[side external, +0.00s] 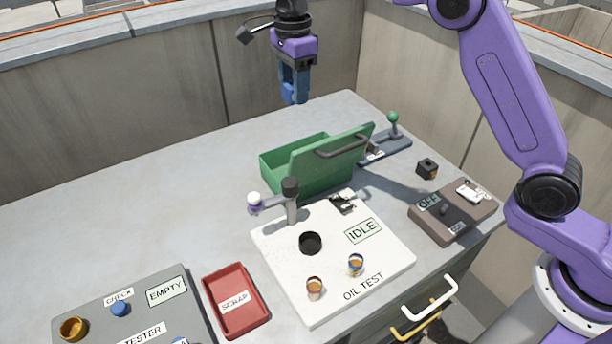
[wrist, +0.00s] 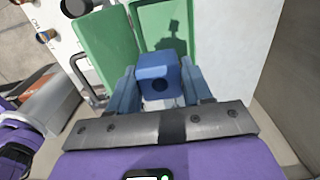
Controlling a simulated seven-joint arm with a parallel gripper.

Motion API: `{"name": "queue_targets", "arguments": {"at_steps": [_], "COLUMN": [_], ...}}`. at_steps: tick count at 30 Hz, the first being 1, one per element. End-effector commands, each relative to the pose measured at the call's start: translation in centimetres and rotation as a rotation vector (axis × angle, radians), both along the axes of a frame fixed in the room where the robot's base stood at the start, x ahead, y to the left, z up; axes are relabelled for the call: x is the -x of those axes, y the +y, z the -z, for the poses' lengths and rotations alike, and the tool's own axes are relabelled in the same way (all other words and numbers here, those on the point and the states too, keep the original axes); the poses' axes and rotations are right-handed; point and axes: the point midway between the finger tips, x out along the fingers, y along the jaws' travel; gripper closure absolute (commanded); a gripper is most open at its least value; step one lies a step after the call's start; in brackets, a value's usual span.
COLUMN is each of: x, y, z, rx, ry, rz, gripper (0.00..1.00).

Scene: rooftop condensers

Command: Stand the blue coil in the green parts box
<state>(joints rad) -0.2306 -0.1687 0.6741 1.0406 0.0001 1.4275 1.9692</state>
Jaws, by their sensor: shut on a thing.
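My gripper (side external: 294,97) is raised above the back of the bench, higher than the green parts box (side external: 284,165) and clear of it. In the wrist view it is shut on the blue coil (wrist: 158,78), a blocky blue piece with a dark round hole facing the camera. In the side view the coil is hard to tell from the blue fingers. The green box stands open, its lid (side external: 325,160) with a dark handle tilted up on the near side. The lid hides much of the inside. In the wrist view the box interior (wrist: 150,15) lies beyond the coil.
A white oil test board (side external: 290,255) with a post and small cups stands in front of the box. A red scrap tray (side external: 235,300) and grey tester (side external: 150,310) are at front left. A lever (side external: 393,125) stands right of the box. The left bench is clear.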

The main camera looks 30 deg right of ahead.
Motion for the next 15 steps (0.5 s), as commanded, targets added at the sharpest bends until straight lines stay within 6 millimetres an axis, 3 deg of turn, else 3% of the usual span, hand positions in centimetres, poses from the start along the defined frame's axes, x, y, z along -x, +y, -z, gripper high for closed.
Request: {"name": "queue_targets", "arguments": {"at_steps": [6,15], "x": [-1.0,-0.9], "y": [1.3,1.1], "z": [0.9,5.7], "rx": [0.000,0.002], "ry": [-0.001,0.004], "rz": [-0.001,0.000], "gripper": [0.89,0.89]}}
